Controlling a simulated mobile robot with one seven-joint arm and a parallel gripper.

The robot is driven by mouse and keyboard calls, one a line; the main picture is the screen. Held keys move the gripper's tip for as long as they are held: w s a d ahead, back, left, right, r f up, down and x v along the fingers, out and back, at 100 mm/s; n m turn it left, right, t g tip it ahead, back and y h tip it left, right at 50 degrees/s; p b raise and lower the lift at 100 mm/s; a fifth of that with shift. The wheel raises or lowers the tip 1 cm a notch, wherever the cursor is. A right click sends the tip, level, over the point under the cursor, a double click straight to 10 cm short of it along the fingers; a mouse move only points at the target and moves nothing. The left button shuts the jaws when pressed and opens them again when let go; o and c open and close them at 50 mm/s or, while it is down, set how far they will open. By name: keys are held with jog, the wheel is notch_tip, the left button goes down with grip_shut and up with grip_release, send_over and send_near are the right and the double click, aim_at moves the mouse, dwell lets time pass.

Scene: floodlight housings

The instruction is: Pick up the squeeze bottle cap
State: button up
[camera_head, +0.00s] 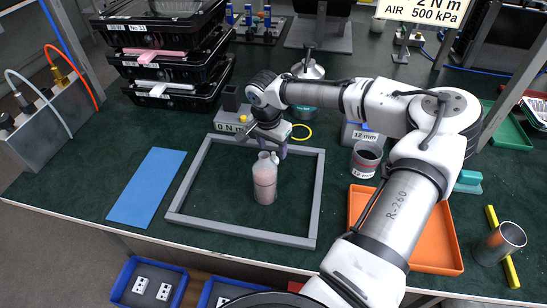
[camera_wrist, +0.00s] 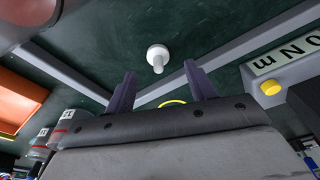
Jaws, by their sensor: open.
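The squeeze bottle cap is a small white piece with a round flange and a short nozzle. In the wrist view the cap (camera_wrist: 156,55) lies on the dark green surface, ahead of and between my fingertips. In the head view it is mostly hidden by the bottle and my gripper. My gripper (camera_head: 270,148) points down inside the grey frame, just behind the bottle. In the wrist view my gripper (camera_wrist: 161,85) is open, with two purple fingers apart and nothing between them. The translucent bottle (camera_head: 265,182) with pinkish contents stands upright inside the frame.
The grey frame (camera_head: 240,236) rests on the green bench. A blue mat (camera_head: 147,187) lies to its left and an orange tray (camera_head: 437,240) to its right. A labelled block (camera_head: 231,122) and a yellow ring (camera_head: 301,132) are behind it. Black crates (camera_head: 165,70) stand at back left.

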aim_at(273, 153)
jog(key=shift+w+d+f+p, duration=0.1)
jog(key=shift+f+p, duration=0.05)
jog(key=shift+f, duration=0.75)
jog(key=shift+w+d+f+p, duration=0.1)
jog(key=shift+f+p, duration=0.05)
jog(key=shift+f, duration=0.75)
jog(key=c, duration=1)
